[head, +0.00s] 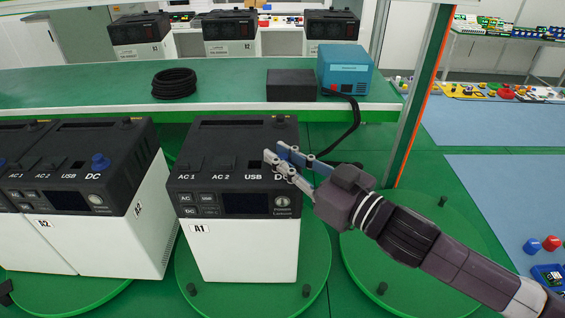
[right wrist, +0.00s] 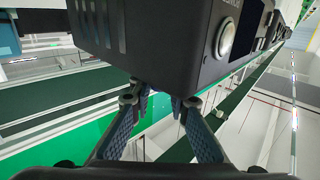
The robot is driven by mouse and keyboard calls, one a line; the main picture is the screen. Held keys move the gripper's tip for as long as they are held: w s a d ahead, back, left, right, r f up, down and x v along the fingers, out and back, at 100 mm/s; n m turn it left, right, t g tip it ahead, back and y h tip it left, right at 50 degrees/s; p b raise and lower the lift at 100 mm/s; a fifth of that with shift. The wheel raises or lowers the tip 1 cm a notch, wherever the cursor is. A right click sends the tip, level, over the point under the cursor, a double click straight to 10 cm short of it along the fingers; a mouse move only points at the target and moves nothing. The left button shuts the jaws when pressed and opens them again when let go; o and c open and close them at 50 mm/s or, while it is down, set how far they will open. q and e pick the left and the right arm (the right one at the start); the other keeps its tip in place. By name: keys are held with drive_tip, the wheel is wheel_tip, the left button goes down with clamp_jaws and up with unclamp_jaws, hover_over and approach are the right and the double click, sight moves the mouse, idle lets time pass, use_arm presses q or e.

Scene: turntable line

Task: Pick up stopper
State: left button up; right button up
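My right gripper (head: 276,162) reaches in from the right over the DC corner of the power unit marked A1 (head: 246,250). Its fingers are apart, with a gap between the tips. In the right wrist view the fingertips (right wrist: 160,98) are at the edge of the dark unit top (right wrist: 150,45). No stopper shows clearly between them; the DC spot is partly hidden by the fingers. A blue stopper (head: 100,162) sits at the DC spot of the unit marked A2 (head: 150,225), to the left. My left gripper is not in view.
Green turntables (head: 318,265) carry the units; the right one (head: 365,262) has no unit on it. Behind, a green bench (head: 230,88) holds a coiled black cable (head: 174,83), a black box (head: 291,86) and a blue device (head: 346,67). A frame post (head: 420,90) stands behind my right arm.

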drive_tip(key=shift+c, duration=1.4)
drive_tip(key=shift+r, duration=0.15)
